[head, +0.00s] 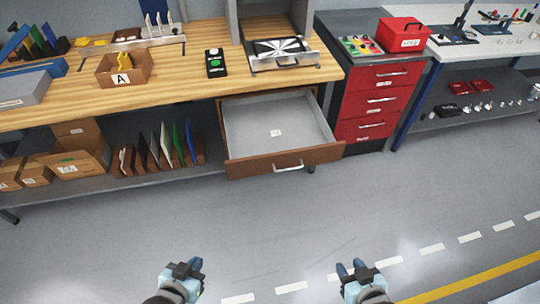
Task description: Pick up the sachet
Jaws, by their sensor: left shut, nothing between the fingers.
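A small white sachet (275,132) with a faint dark mark lies flat on the grey floor of the open drawer (245,127) under the wooden workbench. My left gripper (190,266) is shut and empty, low in the head view over the grey floor. My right gripper (350,267) is at the bottom, right of centre, with nothing visible in it; how far its fingers are apart is unclear. Both grippers are well apart from the drawer and the sachet.
The drawer front (285,161) with its handle sticks out over the floor. A cardboard box marked A (122,78) and a black button box (215,65) stand on the bench (185,75). A red drawer cabinet (378,100) stands right of it. Open floor lies in front.

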